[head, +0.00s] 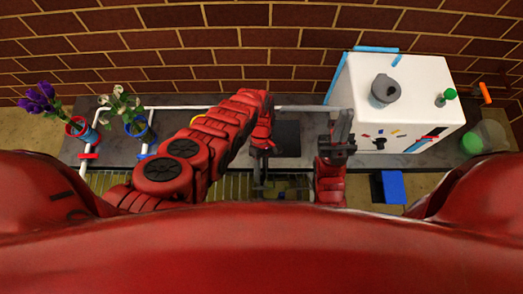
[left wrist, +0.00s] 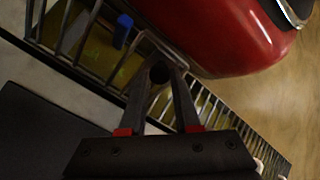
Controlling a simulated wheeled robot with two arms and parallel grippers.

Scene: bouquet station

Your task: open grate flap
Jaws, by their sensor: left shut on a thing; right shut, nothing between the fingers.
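The grate flap (head: 225,186) is a row of thin dark bars along the front of the counter, with a yellowish surface behind them. It shows from close up in the left wrist view (left wrist: 75,35), running diagonally. My left gripper (left wrist: 160,76) is shut on a dark round knob at the grate's edge. In the head view my left gripper (head: 260,178) points down at the grate, its tips partly hidden by dark parts. How far the flap is tilted I cannot tell. My right gripper (head: 343,122) is shut and empty, above the counter beside the white box.
The white box (head: 415,98) with a grey knob stands on the counter at right. Purple flowers (head: 42,101) and white flowers (head: 122,104) stand in vases at left by a white pipe frame (head: 83,168). A blue block (left wrist: 122,30) lies behind the bars.

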